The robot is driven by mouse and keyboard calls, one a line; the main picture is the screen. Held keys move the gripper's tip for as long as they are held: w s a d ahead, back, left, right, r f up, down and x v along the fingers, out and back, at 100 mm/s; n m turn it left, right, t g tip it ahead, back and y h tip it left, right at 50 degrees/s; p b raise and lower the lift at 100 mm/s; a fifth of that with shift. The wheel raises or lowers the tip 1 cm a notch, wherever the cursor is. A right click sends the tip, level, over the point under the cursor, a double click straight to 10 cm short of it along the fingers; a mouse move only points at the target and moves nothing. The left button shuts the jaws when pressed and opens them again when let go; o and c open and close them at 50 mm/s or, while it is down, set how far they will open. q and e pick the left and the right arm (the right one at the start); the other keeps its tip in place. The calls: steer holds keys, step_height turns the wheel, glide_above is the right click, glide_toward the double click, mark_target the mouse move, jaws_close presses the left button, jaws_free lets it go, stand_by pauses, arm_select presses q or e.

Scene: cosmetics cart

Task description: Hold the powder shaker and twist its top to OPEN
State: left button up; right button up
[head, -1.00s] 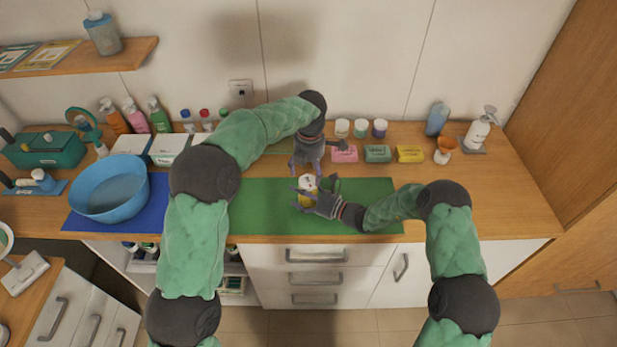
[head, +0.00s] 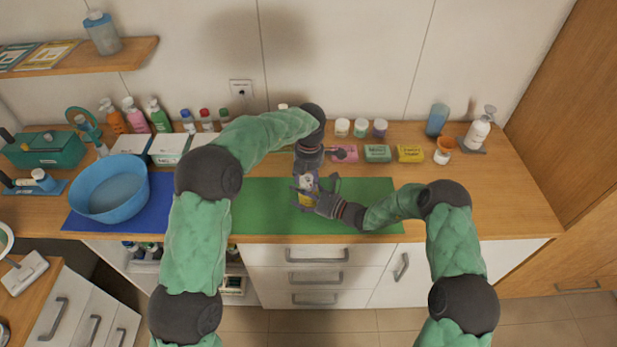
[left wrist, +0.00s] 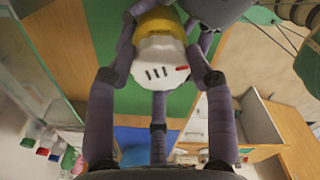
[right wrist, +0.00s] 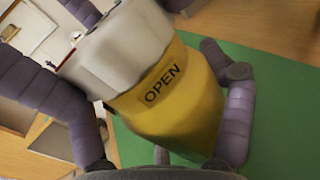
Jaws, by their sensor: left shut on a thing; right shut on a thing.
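The powder shaker has a yellow body and a white top. In the head view its body (head: 306,201) shows between my two grippers above the green mat (head: 262,205). In the left wrist view the white top (left wrist: 160,62), with dark slots and a red mark, sits between the fingers of my left gripper (left wrist: 160,75), which is shut on it from above. In the right wrist view the yellow body (right wrist: 170,100) bears the word OPEN, and my right gripper (right wrist: 160,105) is shut around it from the side. The top's lower edge meets the body.
A blue basin (head: 110,190) stands on a blue mat at the left. Pink, green and yellow soap boxes (head: 377,153) and small jars line the back. The counter's right part is clear.

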mark_target(309, 180)
arm_select(q)
steer(key=shift+n, duration=0.7)
steer(key=o, duration=1.2)
step_height(309, 180, up, 12)
steer(key=shift+s+d+f, duration=0.1)
